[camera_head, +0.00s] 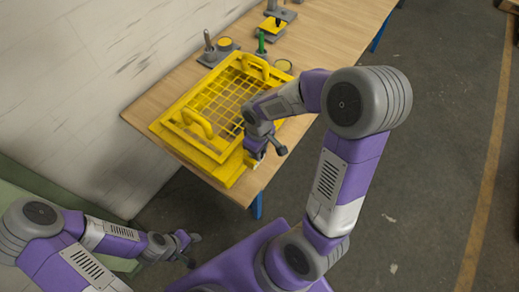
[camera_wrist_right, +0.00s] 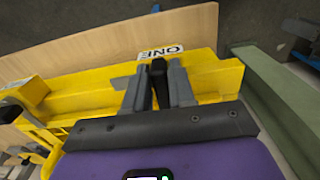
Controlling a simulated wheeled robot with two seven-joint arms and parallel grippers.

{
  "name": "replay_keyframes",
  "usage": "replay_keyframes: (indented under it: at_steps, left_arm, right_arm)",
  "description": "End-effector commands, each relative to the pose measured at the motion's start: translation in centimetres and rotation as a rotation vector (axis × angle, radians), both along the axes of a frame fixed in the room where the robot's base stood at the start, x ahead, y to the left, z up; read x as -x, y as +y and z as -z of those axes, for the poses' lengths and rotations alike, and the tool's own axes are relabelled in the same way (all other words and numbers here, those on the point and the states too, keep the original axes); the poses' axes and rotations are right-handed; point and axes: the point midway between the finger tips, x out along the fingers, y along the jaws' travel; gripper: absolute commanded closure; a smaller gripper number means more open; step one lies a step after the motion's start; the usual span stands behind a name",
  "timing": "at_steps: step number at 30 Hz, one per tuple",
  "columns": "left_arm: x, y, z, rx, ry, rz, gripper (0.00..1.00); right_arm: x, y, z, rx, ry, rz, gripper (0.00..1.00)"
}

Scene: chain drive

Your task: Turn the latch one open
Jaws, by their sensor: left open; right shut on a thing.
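Latch one is a black lever (camera_wrist_right: 158,70) in the right wrist view, beside a white label reading ONE (camera_wrist_right: 160,51) on the edge of a yellow frame (camera_wrist_right: 206,72). My right gripper (camera_wrist_right: 159,88) has its grey fingers closed on either side of the latch. In the head view my right gripper (camera_head: 255,160) is at the near right corner of the yellow frame (camera_head: 206,172), and the arm hides the latch there. My left gripper (camera_head: 190,248) is open and empty, low on the left, away from the table.
A yellow grid lid (camera_head: 218,103) with two arched handles lies over the frame on the wooden table (camera_head: 325,50). A grey stand with a post (camera_head: 209,47), a green peg (camera_head: 261,42) and other fixtures stand behind. A wall runs along the left.

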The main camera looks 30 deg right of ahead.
Motion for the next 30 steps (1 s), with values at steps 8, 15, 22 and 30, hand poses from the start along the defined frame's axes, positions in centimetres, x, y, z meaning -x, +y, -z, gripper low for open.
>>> replay_keyframes:
  at_steps: [8, 15, 22, 30]
  left_arm:
    - [0.0, 0.0, 0.0, 0.0, 0.0, 0.0, 0.57]
    - [0.0, 0.0, -0.1, 0.0, 0.0, 0.0, 0.57]
    - [0.0, 0.0, -0.9, 0.0, 0.0, 0.0, 0.57]
    - [0.0, 0.0, -1.5, 0.0, 0.0, 0.0, 0.57]
  right_arm:
    - [-0.2, 0.0, -0.2, -0.001, -0.007, 0.002, 0.55]
    - [-0.1, 0.0, -0.3, -0.001, -0.005, 0.001, 0.55]
    - [-0.2, 0.0, -3.7, 0.0, -0.011, 0.0, 0.55]
    - [-0.2, 0.0, -7.3, 0.0, -0.009, 0.0, 0.55]
